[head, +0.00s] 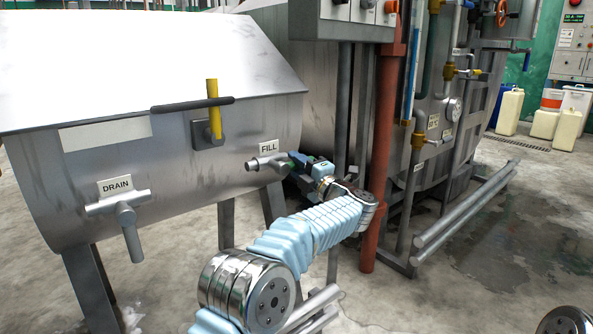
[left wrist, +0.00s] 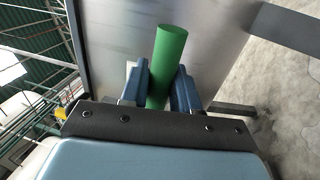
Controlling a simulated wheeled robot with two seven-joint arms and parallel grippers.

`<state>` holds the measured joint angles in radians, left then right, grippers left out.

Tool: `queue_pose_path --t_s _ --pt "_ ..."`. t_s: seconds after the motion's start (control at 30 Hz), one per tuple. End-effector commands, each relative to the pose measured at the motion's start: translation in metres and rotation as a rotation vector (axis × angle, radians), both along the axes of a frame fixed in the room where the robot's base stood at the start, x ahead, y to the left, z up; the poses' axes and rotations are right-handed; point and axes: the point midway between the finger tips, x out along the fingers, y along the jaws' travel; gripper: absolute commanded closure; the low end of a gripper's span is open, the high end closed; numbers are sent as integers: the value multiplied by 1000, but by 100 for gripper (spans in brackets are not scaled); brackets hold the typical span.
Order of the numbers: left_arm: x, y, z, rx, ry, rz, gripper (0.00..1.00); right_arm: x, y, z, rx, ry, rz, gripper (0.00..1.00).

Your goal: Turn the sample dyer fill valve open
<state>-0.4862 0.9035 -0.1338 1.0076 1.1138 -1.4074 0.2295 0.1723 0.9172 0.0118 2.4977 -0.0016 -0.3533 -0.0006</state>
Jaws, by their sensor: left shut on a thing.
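The sample dyer (head: 180,90) is a steel tank with a sloped lid at the left of the head view. Its fill valve (head: 262,163) is a short pipe stub under a FILL label (head: 269,145), with a green handle (head: 293,157). My left gripper (head: 302,164) is at the valve and shut on the green handle. In the left wrist view, the green handle (left wrist: 168,55) stands between the two blue fingers of the left gripper (left wrist: 160,85). The fingers partly hide the valve. My right gripper is not in view.
The drain valve (head: 125,210) is at the tank's lower left. Open floor (head: 500,240) lies to the right.

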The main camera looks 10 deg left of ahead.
Motion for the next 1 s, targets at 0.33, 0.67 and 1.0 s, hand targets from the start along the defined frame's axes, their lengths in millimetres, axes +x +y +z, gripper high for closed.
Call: queue_pose_path --t_s 0.33,0.67,1.0 --pt "0 -1 -1 -15 -14 0 100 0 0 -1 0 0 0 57" --pt "0 -1 0 -14 -15 0 52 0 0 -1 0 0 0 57" --pt "-3 -5 -1 -13 -15 -1 52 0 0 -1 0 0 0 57"
